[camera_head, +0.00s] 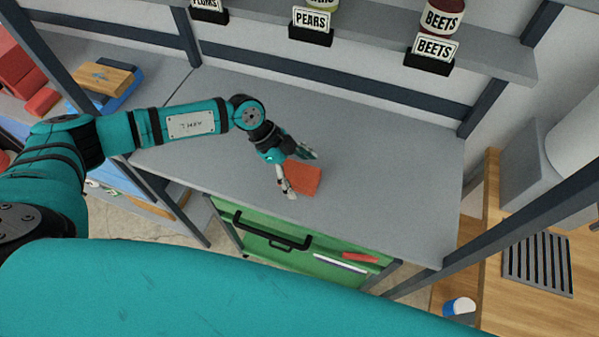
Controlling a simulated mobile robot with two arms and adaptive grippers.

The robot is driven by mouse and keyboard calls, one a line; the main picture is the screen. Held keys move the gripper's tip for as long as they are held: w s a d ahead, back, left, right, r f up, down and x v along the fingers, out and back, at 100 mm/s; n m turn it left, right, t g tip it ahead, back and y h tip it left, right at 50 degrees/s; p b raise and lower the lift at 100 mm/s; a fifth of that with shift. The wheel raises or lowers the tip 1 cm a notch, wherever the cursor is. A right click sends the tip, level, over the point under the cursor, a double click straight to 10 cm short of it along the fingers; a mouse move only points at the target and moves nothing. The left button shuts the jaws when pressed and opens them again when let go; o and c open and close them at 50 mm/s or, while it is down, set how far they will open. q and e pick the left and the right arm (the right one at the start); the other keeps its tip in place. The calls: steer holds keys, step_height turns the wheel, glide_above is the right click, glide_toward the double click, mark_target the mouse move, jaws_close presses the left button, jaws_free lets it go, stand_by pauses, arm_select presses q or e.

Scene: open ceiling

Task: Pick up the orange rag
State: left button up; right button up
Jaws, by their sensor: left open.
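The orange rag (304,179) lies flat on the grey worktop, near its front edge. It looks like a small square cloth. My left gripper (297,174) is over the rag's left part, with its fingers apart, one at the rag's upper side and one at its lower left. The gripper hides the rag's left edge. I cannot tell whether the fingers touch the cloth. My right gripper is not in view.
The grey worktop (390,170) is clear to the right of the rag. A green drawer unit (262,238) with a black handle stands below. A shelf above holds labels for pears (311,22) and beets (434,48). A dark post rises at right.

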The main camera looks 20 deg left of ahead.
mark_target(300, 173)
arm_select(q)
steer(key=shift+d+f, duration=0.15)
steer(key=shift+f, duration=0.1)
steer(key=c, duration=1.3)
steer(key=shift+o, duration=0.2)
step_height(300, 173, up, 9)
steer(key=shift+f+b, duration=0.1)
steer(key=shift+b, duration=1)
steer(key=shift+r, duration=0.7)
